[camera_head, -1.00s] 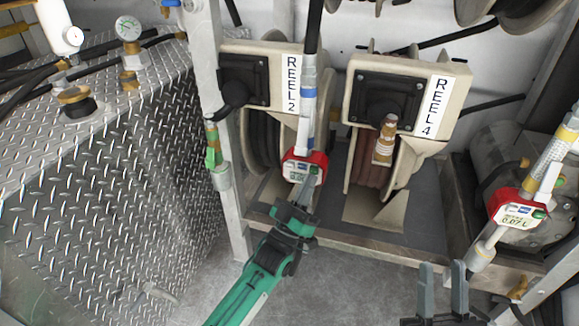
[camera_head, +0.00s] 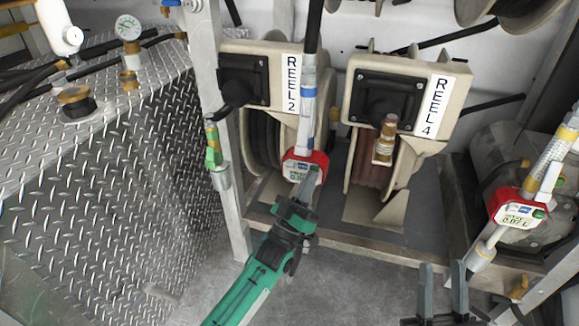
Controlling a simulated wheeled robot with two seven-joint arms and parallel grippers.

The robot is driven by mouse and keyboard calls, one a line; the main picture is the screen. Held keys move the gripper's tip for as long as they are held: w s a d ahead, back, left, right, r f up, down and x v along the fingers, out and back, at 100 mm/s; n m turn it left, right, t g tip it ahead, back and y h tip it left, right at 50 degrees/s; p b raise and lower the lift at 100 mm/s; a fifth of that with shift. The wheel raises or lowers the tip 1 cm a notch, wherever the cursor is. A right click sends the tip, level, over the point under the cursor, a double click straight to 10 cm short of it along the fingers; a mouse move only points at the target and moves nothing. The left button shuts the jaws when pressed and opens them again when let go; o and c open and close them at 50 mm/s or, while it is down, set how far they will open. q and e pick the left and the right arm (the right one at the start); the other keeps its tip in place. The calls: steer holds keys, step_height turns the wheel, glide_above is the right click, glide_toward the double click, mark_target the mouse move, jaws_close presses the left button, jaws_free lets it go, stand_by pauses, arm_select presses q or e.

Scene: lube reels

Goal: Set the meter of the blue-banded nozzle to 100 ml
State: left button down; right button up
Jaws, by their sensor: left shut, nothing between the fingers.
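The blue-banded nozzle (camera_head: 307,112) hangs upright in front of Reel 2. Its red meter (camera_head: 303,166) has a small display (camera_head: 297,174), partly covered and too small to read surely. My left gripper (camera_head: 311,184) is shut and empty, with its fingertips at the lower right of the meter's face, over or at the button area. I cannot tell whether they touch it.
A yellow-banded nozzle (camera_head: 555,145) with another red meter (camera_head: 519,213) hangs at the right, reading about 0.07 L. Reel 2 (camera_head: 248,75) and Reel 4 (camera_head: 394,93) stand behind. A green-handled nozzle (camera_head: 214,150) hangs by the post. A diamond-plate tank (camera_head: 110,190) fills the left.

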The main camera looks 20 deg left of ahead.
arm_select(q)
steer(key=shift+w, duration=0.45)
stand_by(0.4)
steer(key=shift+s, duration=0.1)
stand_by(0.4)
steer(key=shift+s+p, duration=0.5)
steer(key=shift+s, duration=0.6)
steer(key=s+p, duration=0.2)
steer(key=s, duration=0.3)
steer(key=shift+a, duration=0.1)
